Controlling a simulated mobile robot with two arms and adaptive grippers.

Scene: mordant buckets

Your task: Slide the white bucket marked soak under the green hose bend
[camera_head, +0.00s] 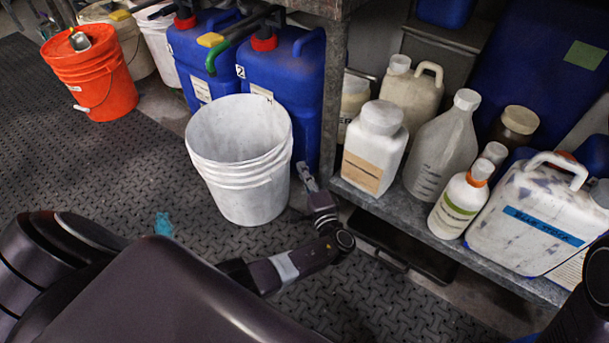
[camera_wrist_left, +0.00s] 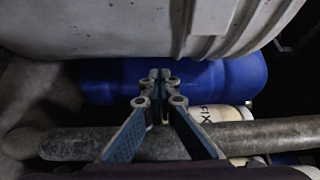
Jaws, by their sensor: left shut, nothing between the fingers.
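The white bucket (camera_head: 240,165) stands open and upright on the dark mat in the head view, in front of the blue jugs. No soak mark is readable on the side I see. The green hose bend (camera_head: 222,52) hangs down behind it, in front of the blue jugs and beyond the bucket's far rim. My left gripper (camera_head: 303,172) is at the bucket's right side, shut and empty; whether it touches the wall is unclear. In the left wrist view the gripper (camera_wrist_left: 160,77) points at a blue jug (camera_wrist_left: 228,80), with the white bucket (camera_wrist_left: 130,25) along the top.
A steel table leg (camera_head: 333,100) stands just right of the gripper. A low shelf (camera_head: 440,245) with several bottles lies to the right. An orange bucket (camera_head: 92,78) stands at the far left. The mat (camera_head: 90,160) left of the white bucket is mostly clear, apart from a teal scrap (camera_head: 163,223).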

